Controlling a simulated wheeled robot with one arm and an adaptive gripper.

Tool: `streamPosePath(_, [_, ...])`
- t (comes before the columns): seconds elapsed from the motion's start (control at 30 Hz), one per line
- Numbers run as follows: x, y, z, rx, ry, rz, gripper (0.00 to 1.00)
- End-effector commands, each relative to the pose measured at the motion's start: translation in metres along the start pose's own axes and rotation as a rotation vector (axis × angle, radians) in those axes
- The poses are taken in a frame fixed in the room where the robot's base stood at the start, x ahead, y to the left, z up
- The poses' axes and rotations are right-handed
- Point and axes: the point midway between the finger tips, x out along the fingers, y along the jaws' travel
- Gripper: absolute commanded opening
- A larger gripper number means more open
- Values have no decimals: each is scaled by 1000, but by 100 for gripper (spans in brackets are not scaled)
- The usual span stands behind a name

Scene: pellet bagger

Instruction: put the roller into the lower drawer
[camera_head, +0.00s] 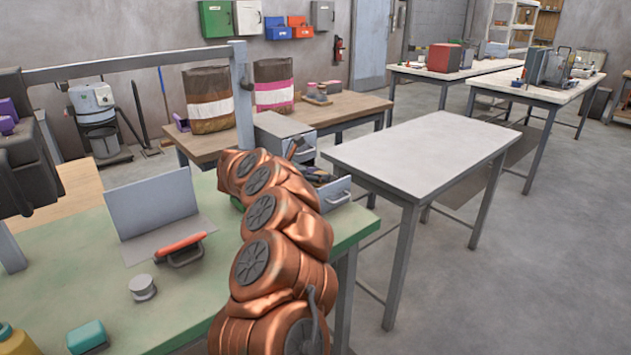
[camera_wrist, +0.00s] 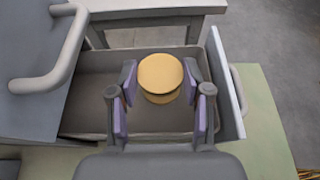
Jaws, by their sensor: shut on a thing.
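The roller (camera_wrist: 160,72), a yellow-tan round piece seen end-on in the wrist view, is between the purple pads of my gripper (camera_wrist: 159,84). My gripper is shut on it and holds it over the open lower drawer (camera_wrist: 85,119). The drawer is a grey tray that looks empty where I can see it; my gripper hides part of its floor. I cannot tell how high the roller is above that floor. In the head view the open drawer's front panel (camera_head: 336,194) shows beyond my arm, which hides the roller.
The grey drawer cabinet (camera_head: 284,133) stands at the green bench's (camera_head: 215,225) far corner; its upper drawer handle (camera_wrist: 58,58) is close on the left in the wrist view. A red-handled tool (camera_head: 181,247) and grey plate lie on the bench. A bare pale table (camera_head: 425,150) stands to the right.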

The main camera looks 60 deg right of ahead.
Motion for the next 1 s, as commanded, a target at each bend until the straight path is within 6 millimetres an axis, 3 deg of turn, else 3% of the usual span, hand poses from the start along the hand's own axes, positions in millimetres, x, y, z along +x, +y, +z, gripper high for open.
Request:
streamPosePath(0.2, [6, 1, -17, -3, -2, 1, 9])
streamPosePath(1.0, [9, 2, -26, -2, -2, 4, 9])
